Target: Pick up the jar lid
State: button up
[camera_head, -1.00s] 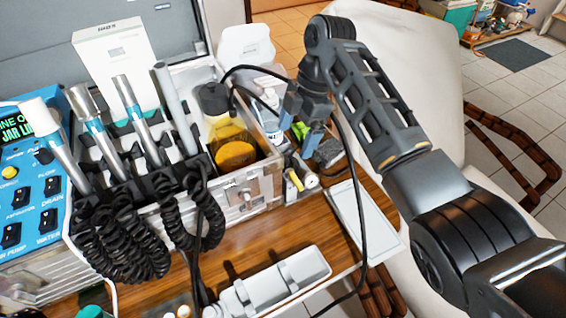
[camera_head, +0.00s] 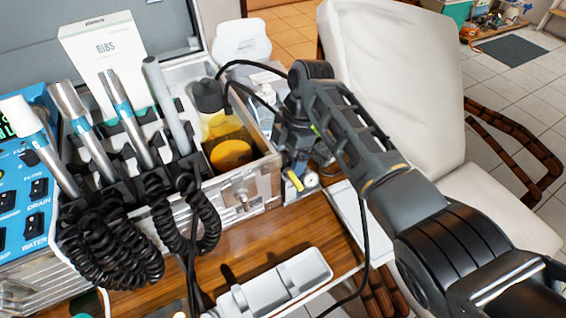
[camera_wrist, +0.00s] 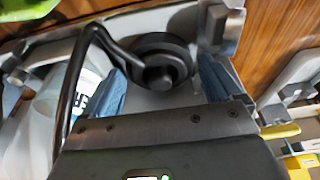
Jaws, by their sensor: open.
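A black round lid with a raised central knob (camera_wrist: 158,62), seemingly the jar lid, lies between my gripper's blue fingertips in the wrist view. My gripper (camera_wrist: 163,84) is open, with one finger on each side of the lid; I cannot tell whether either finger touches it. In the head view my gripper (camera_head: 296,142) is low, just right of the open case, and my arm hides the lid. A jar with amber contents (camera_head: 231,150) stands inside the case.
A black cable (camera_wrist: 72,75) curves close to the left finger. A white bottle with blue lettering (camera_wrist: 82,98) is beside it. The case's side wall (camera_head: 245,190), a white tray (camera_head: 352,215) and a white holder (camera_head: 275,283) are nearby. Bare wooden tabletop (camera_head: 230,250) shows in front.

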aim_at(282, 160)
jog(key=shift+c, duration=0.3)
jog(key=c, duration=0.7)
jog(key=shift+c, duration=0.2)
jog(key=shift+r, duration=0.4)
jog(key=v, duration=0.3)
jog(key=shift+s+a+r, duration=0.15)
jog(key=shift+r, duration=0.2)
jog(key=d+r, duration=0.6)
jog(key=d, duration=0.5)
jog(key=shift+w+r, duration=0.25)
jog(key=shift+r, duration=0.05)
